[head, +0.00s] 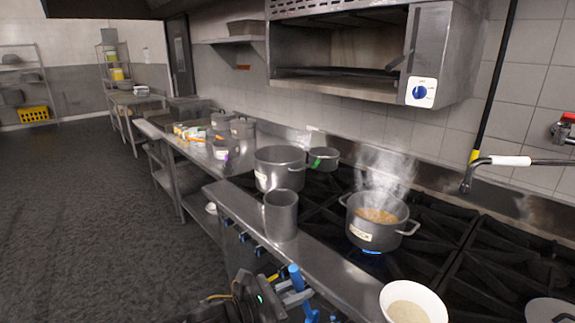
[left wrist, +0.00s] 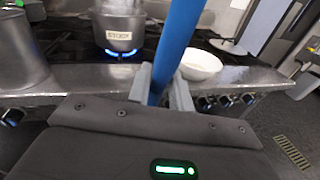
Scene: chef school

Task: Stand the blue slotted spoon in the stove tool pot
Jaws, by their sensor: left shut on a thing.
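The stove tool pot (head: 281,216) is a plain grey metal cylinder, upright on the steel ledge at the stove's front edge. It looks empty from here, though its bottom is hidden. It also shows at the left of the left wrist view (left wrist: 17,55). My left gripper (head: 291,297) is in front of the ledge, nearer to me than the pot and lower. It is shut on the blue slotted spoon (head: 296,279). The spoon's blue shaft stands up between the fingers in the left wrist view (left wrist: 180,40). Its slotted end cannot be made out. My right gripper is out of view.
A steaming pot (head: 372,237) of food sits on a lit burner right of the tool pot. A white bowl (head: 432,296) is on the front ledge at right. A large pot (head: 264,180) stands behind the tool pot. Open floor (head: 120,220) lies left.

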